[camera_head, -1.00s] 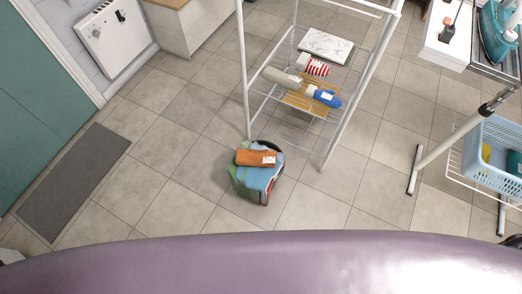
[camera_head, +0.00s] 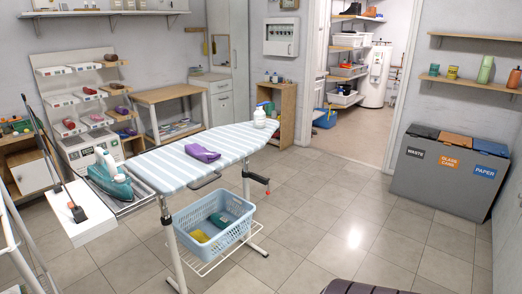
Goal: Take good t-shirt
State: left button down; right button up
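A purple folded cloth (camera_head: 202,153) lies on the striped ironing board (camera_head: 170,175); I cannot tell whether it is a t-shirt. A light blue basket (camera_head: 237,239) stands on the wire rack under the board. In it lie a yellow item (camera_head: 199,236) and a green item (camera_head: 219,220), which may be cloths. Neither of my grippers shows in the head view.
A teal iron (camera_head: 108,180) rests at the board's left end. A white bottle (camera_head: 259,117) stands at its far end. A grey sorting bin (camera_head: 447,181) with several labelled sections stands at the right wall. The tiled floor (camera_head: 345,222) between is clear.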

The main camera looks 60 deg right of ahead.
aim_at(195, 149)
jog(key=z, duration=1.5)
jog(key=u, duration=0.45)
jog(key=i+l+u, duration=0.2)
jog(key=u, duration=0.15)
jog(key=i+l+u, duration=0.15)
jog(key=l+u, duration=0.15)
jog(key=i+l+u, duration=0.15)
jog(key=l+u, duration=0.2)
jog(key=l, duration=0.1)
